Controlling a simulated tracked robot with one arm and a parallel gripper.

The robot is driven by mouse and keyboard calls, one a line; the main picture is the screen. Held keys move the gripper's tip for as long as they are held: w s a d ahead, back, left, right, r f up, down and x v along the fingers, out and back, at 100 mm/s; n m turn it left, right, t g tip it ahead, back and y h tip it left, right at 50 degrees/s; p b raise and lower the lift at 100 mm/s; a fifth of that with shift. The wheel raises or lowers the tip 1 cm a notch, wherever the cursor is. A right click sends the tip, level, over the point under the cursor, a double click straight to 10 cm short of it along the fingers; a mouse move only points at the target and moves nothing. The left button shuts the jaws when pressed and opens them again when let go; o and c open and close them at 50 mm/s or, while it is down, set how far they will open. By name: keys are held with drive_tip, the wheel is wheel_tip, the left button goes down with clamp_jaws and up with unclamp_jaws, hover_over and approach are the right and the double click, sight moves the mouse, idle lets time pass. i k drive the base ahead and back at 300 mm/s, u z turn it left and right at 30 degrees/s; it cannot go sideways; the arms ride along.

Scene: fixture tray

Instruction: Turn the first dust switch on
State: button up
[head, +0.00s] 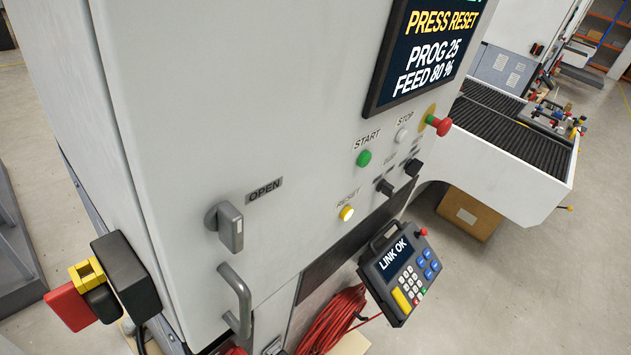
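Two small black rotary knobs sit on the grey machine panel below the white STOP button: a lower left knob (384,186) and an upper right knob (412,167). Small labels are near them, too small to read, so I cannot tell whether either is a dust switch or how it is set. A black box with a yellow plate and a red handle (72,306) is on the cabinet's left side; no label on it is readable. My gripper is not in view.
The panel has a green START button (364,158), a lit yellow RESET button (347,213), a red emergency stop (438,124) and a screen (428,50) reading PRESS RESET. An OPEN handle (230,227), a pull handle (237,300) and a hanging pendant (400,272) stick out.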

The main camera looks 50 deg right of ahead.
sight(388, 189)
drive_tip(key=u, duration=2.15)
drive_tip(key=k, duration=2.1)
drive_tip(key=z, duration=2.05)
drive_tip(key=i, duration=1)
drive_tip(key=z, duration=0.05)
